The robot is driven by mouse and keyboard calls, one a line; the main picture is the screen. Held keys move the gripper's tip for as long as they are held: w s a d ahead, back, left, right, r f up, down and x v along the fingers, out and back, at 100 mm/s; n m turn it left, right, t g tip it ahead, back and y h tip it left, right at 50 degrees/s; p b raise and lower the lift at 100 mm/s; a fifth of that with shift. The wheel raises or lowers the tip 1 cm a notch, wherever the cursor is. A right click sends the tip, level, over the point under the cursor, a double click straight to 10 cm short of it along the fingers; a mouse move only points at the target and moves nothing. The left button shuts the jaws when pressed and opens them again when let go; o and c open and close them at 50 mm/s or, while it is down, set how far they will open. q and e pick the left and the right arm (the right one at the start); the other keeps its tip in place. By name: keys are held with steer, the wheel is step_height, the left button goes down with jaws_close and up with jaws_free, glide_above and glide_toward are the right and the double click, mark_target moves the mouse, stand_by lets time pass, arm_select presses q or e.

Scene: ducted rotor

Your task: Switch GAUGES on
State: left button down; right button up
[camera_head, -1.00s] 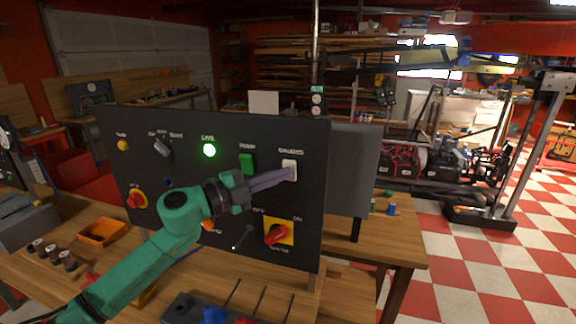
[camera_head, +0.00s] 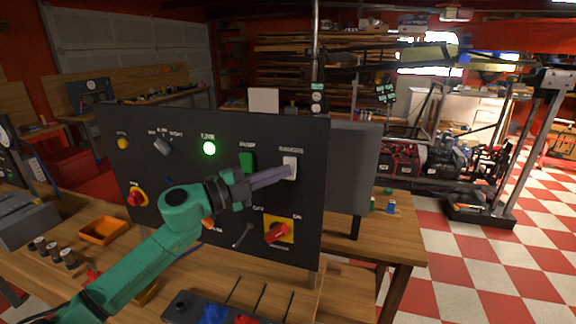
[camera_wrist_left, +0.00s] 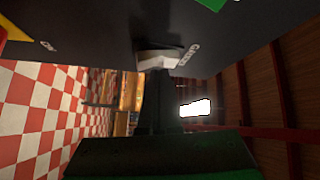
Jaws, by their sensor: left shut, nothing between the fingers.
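The GAUGES switch (camera_head: 290,168) is a white rocker on the upper right of the black control panel (camera_head: 190,185), under its GAUGES label. My left gripper (camera_head: 289,172) is shut and empty, with its fingertips at the switch; I cannot tell whether they touch it. In the left wrist view the white switch (camera_wrist_left: 158,60) shows on the dark panel just beyond the dark fingers. Which way the rocker is tilted is too small to tell. My right gripper is not in view.
An orange tray (camera_head: 104,231) stands on the bench at left.

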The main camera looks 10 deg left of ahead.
arm_select(q)
steer(key=shift+s+f, duration=0.25)
steer(key=shift+s, duration=0.4)
steer(key=shift+b, duration=0.3)
steer(key=s+b, duration=0.1)
steer(key=s+f+b, duration=0.1)
steer(key=s+b, duration=0.1)
steer(key=s+f+b, duration=0.1)
steer(key=shift+s+a+f, duration=0.1)
steer(key=shift+s+a, duration=0.1)
steer(key=shift+s, duration=0.05)
